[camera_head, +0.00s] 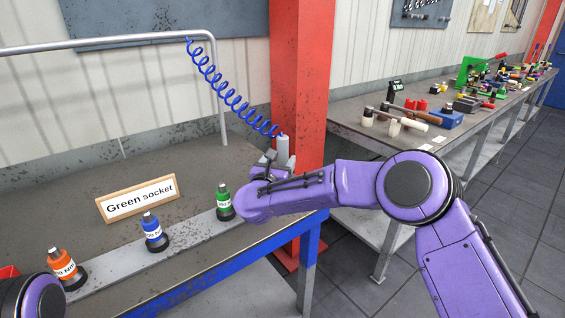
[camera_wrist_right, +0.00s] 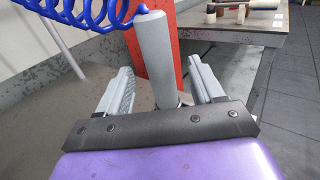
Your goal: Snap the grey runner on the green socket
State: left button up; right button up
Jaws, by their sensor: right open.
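The grey runner (camera_head: 282,146) is a grey cylinder hanging upright from a blue coiled hose. My right gripper (camera_head: 274,162) is at it, beyond and to the right of the sockets. In the right wrist view the runner (camera_wrist_right: 156,60) stands between the two fingers of my right gripper (camera_wrist_right: 163,82), which are apart with a gap on each side. Its lower end is hidden behind the gripper body. The green socket (camera_head: 224,200) stands upright on a grey strip on the bench, just left of my right wrist. My left gripper is out of view.
A blue socket (camera_head: 153,230) and an orange socket (camera_head: 64,265) stand on the same strip (camera_head: 190,236). A framed sign (camera_head: 137,197) reads "Green socket". A red column (camera_head: 301,75) rises close behind my right gripper. A tool-covered bench (camera_head: 440,140) is at right.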

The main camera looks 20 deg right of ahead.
aim_at(285, 149)
jog(key=shift+w+d+r, duration=0.15)
jog(key=shift+w, duration=0.35)
jog(key=p+x, duration=0.2)
jog(key=x, duration=0.1)
jog(key=p+x, duration=0.1)
jog(key=x, duration=0.1)
jog(key=shift+r, duration=0.3)
jog(key=shift+w+d+f, duration=0.15)
jog(key=shift+w+d, duration=0.1)
jog(key=shift+a, duration=0.15)
jog(key=c, duration=0.4)
grip_shut()
